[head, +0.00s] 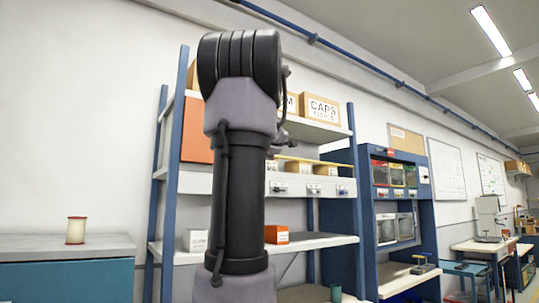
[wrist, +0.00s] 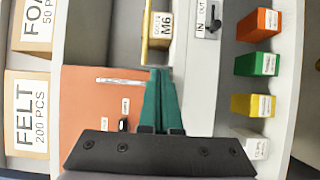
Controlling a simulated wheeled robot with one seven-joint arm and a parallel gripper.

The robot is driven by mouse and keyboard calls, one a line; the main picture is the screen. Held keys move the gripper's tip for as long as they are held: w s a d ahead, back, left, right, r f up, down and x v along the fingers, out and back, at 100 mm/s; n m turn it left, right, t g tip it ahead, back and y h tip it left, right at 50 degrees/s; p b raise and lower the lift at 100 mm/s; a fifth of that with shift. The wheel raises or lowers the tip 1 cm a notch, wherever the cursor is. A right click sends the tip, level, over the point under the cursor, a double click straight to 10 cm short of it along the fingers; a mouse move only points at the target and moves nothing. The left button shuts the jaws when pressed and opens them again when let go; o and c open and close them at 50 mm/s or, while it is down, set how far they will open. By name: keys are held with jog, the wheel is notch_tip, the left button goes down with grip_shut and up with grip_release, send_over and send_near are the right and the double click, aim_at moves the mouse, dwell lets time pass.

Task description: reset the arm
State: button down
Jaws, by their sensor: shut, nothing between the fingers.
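My gripper (wrist: 160,76) shows in the wrist view with its two green fingers together and nothing between them. The fingers point toward a shelf unit, in front of an orange panel (wrist: 88,95) and just below a yellow-framed bin labelled M6 (wrist: 160,28). I cannot tell whether the fingertips touch anything. In the head view my raised arm (head: 237,165) stands upright in front of the shelf unit, and the gripper itself is hidden behind it.
The blue-posted shelf unit (head: 353,190) holds a CAPS box (head: 320,108). The wrist view shows a FELT box (wrist: 25,115) and small orange (wrist: 257,24), green (wrist: 257,64) and yellow (wrist: 253,104) boxes. A spool (head: 76,230) stands on a left cabinet (head: 65,275).

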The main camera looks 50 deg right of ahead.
jog(key=shift+s+a, duration=0.2)
jog(key=shift+s, duration=0.6)
jog(key=w+a+f+m+g+y, duration=0.1)
jog(key=a+f+m+y, duration=0.2)
jog(key=a+f+m, duration=0.55)
jog(key=w+a+f+m+g+y, duration=0.15)
jog(key=a+f, duration=0.35)
jog(key=a, duration=0.8)
jog(key=s+a+f+m+g+y, duration=0.1)
jog(key=s+a+f+y, duration=0.2)
jog(key=a, duration=0.5)
jog(key=s+a+f+m+g+y, duration=0.1)
jog(key=s+a+f+y, duration=0.3)
jog(key=a+f, duration=0.4)
jog(key=s+a+f+m+g+y, duration=0.1)
jog(key=s+a+f+y, duration=0.2)
jog(key=a, duration=0.7)
notch_tip(320, 180, down, 3)
jog(key=shift+s+a+f, duration=0.15)
jog(key=shift+s+f, duration=0.05)
jog(key=shift+s, duration=1.05)
